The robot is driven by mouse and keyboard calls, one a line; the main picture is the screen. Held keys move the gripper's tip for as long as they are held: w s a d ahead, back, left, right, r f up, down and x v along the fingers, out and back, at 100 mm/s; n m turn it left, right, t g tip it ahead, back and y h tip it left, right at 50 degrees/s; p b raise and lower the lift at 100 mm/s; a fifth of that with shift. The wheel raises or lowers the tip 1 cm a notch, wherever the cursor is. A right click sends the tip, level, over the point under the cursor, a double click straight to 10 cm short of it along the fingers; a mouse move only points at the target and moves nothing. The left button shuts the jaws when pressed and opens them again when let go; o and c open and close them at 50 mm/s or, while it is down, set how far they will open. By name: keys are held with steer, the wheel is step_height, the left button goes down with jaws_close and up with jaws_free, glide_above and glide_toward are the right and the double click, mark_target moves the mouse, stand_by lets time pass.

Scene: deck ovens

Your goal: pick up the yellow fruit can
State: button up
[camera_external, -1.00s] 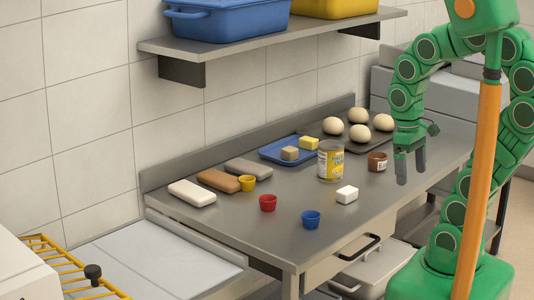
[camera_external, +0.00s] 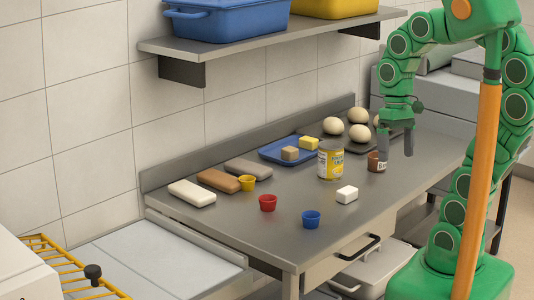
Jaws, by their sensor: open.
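The yellow fruit can (camera_external: 331,160) stands upright on the steel counter, with a yellow and white label and bare metal at its left side. My gripper (camera_external: 396,147) is open and empty, pointing down to the right of the can and apart from it. Whether the fingers touch the jar I cannot tell.
A blue tray (camera_external: 270,157) holds a butter block and a brown cube. Dough balls sit on a dark tray (camera_external: 344,144) behind. The counter's front right is clear.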

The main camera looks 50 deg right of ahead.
steer(key=w+d+r+m+t+y, duration=0.15)
steer(key=w+m+y, duration=0.35)
steer(key=w, duration=0.5)
steer(key=w+d+r+m+t+y, duration=0.1)
steer(key=w+d+m+t+y, duration=0.15)
steer(key=w+m, duration=0.6)
steer(key=w+d+m+t+y, duration=0.2)
steer(key=w+d, duration=0.4)
steer(key=w, duration=0.2)
steer(key=w+d+f+m+t, duration=0.1)
steer(key=w+d+m+t, duration=0.3)
steer(key=d, duration=0.5)
steer(key=w+d+f+m+t, duration=0.1)
steer(key=d+f+m+t, duration=0.1)
steer(key=d+m, duration=0.55)
steer(key=n, duration=0.2)
glide_toward(327, 149)
steer(key=w, duration=0.1)
steer(key=w+d+f, duration=0.1)
steer(key=w, duration=0.1)
steer(key=shift+w+d+f+h, duration=0.1)
steer(key=shift+w+d+h, duration=0.15)
steer(key=shift+h, duration=0.1)
steer(key=shift+x, duration=4)
steer(key=shift+s+f, duration=0.1)
steer(key=shift+f, duration=0.1)
steer(key=c, duration=1.2)
